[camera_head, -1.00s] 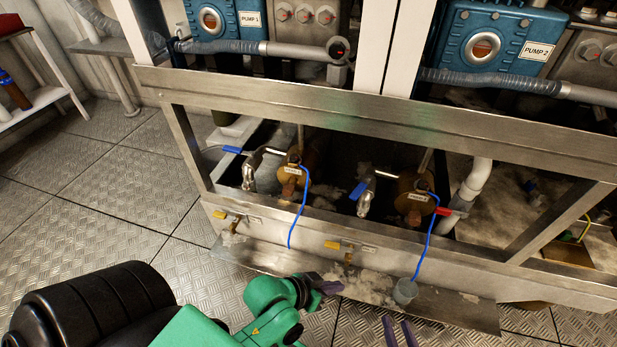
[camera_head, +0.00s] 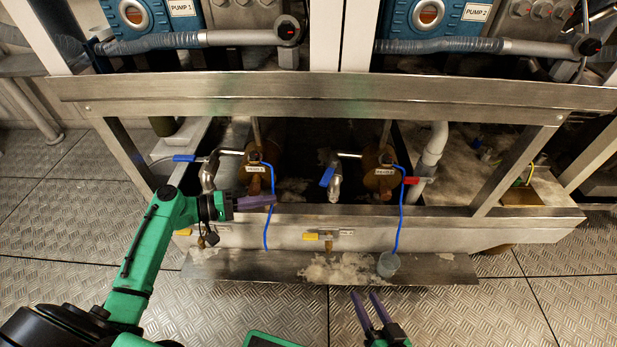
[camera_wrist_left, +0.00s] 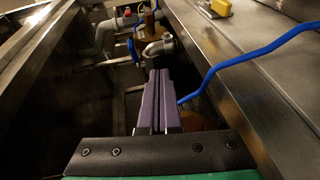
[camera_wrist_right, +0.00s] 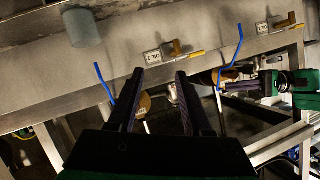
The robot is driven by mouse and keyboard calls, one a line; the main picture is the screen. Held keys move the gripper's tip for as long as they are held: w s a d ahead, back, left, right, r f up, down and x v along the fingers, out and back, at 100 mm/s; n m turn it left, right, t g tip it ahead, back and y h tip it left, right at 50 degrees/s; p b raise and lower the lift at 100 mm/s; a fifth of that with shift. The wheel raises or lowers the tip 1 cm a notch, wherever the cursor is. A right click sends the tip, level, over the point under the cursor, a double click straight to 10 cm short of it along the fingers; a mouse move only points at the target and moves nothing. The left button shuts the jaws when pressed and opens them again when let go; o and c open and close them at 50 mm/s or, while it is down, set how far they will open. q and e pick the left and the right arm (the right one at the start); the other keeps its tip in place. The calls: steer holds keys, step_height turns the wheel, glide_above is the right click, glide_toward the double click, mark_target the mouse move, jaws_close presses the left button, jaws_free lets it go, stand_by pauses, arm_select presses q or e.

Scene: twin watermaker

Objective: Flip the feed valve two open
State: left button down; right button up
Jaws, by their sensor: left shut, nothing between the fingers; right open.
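In the head view, a blue-handled valve (camera_head: 327,176) stands between the two brown cylinders, its handle slanting downward. Another blue handle (camera_head: 184,157) lies nearly level at the left. No legible label shows me which is feed valve two. My left gripper (camera_head: 270,201) is shut and empty, pointing right in front of the left brown cylinder (camera_head: 262,168), left of the middle blue handle and apart from it. In the left wrist view its shut fingers (camera_wrist_left: 158,74) point toward a metal elbow (camera_wrist_left: 160,48). My right gripper (camera_head: 364,296) is open and empty, low in front of the ledge.
Yellow handles (camera_head: 310,236) sit on the front face. A red handle (camera_head: 411,180) is at the right. A metal beam (camera_head: 320,95) crosses above.

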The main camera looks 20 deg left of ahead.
arm_select(q)
step_height(320, 180, up, 4)
steer(key=w+a+n+t, duration=0.2)
steer(key=b, duration=0.2)
glide_toward(330, 171)
steer(key=w+a+f, duration=0.1)
steer(key=w, duration=0.2)
steer(key=shift+h, duration=0.4)
steer(key=d, duration=0.4)
steer(key=shift+b, duration=0.3)
arm_select(e)
steer(key=w+r+t, duration=0.4)
steer(key=w+r, duration=0.5)
steer(key=r, duration=0.1)
steer(key=shift+d+r+t+y, duration=0.25)
steer(key=shift+d+t+y, duration=0.05)
steer(key=shift+t, duration=0.1)
arm_select(q)
steer(key=shift+d, duration=0.1)
arm_select(e)
steer(key=shift+f, duration=0.1)
